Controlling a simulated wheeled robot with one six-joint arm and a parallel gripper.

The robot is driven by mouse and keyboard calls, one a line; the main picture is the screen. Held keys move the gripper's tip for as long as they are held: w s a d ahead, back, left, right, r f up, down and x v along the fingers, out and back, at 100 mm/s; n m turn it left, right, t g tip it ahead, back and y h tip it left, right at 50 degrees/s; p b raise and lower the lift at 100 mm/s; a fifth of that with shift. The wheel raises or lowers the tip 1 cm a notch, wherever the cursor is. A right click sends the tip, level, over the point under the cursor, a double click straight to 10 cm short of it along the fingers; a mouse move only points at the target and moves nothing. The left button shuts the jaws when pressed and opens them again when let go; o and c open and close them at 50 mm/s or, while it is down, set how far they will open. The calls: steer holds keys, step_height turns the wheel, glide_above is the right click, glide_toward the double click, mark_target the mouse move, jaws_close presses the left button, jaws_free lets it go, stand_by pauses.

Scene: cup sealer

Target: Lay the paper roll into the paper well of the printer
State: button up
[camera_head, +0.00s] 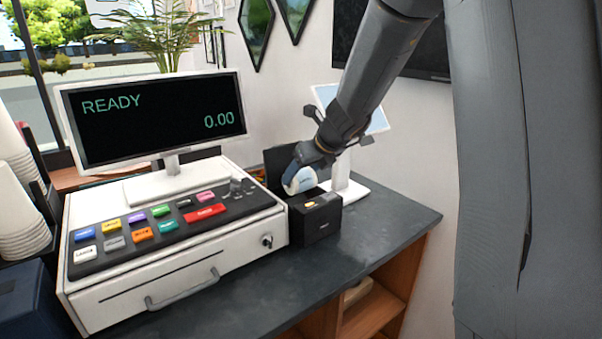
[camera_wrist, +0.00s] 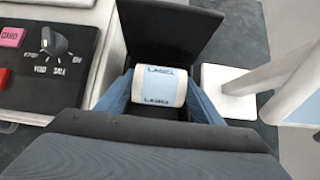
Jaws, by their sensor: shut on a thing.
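The paper roll (camera_head: 300,181) is white with a pale blue label band and sits between the fingers of my gripper (camera_head: 299,180). In the wrist view the roll (camera_wrist: 160,87) lies crosswise, with blue fingers on both its sides. The black printer (camera_head: 318,218) stands on the counter right of the cash register, with its lid (camera_head: 283,160) raised at the back. The open lid (camera_wrist: 168,32) also shows beyond the roll in the wrist view. The roll is over the printer's opening; the well is mostly hidden, and I cannot tell whether the roll touches it.
The white cash register (camera_head: 170,255) with coloured keys and a READY screen (camera_head: 155,117) stands close on the left. A tablet stand (camera_head: 345,190) is close behind on the right. Stacked cups (camera_head: 20,215) are at the far left. The dark counter (camera_head: 370,230) is clear in front of the printer.

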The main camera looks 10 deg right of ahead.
steer(key=shift+f+b, duration=3.8)
steer(key=shift+f, duration=0.45)
steer(key=o, duration=1.4)
steer(key=shift+c, duration=0.2)
steer(key=shift+r, duration=0.1)
steer(key=shift+o, duration=0.7)
steer(key=shift+w+r+p, duration=0.2)
steer(key=shift+r+p, duration=2.65)
steer(key=shift+p, duration=0.15)
steer(key=shift+s+r+p, duration=0.15)
steer(key=shift+r+p, duration=0.5)
steer(key=shift+p, duration=0.35)
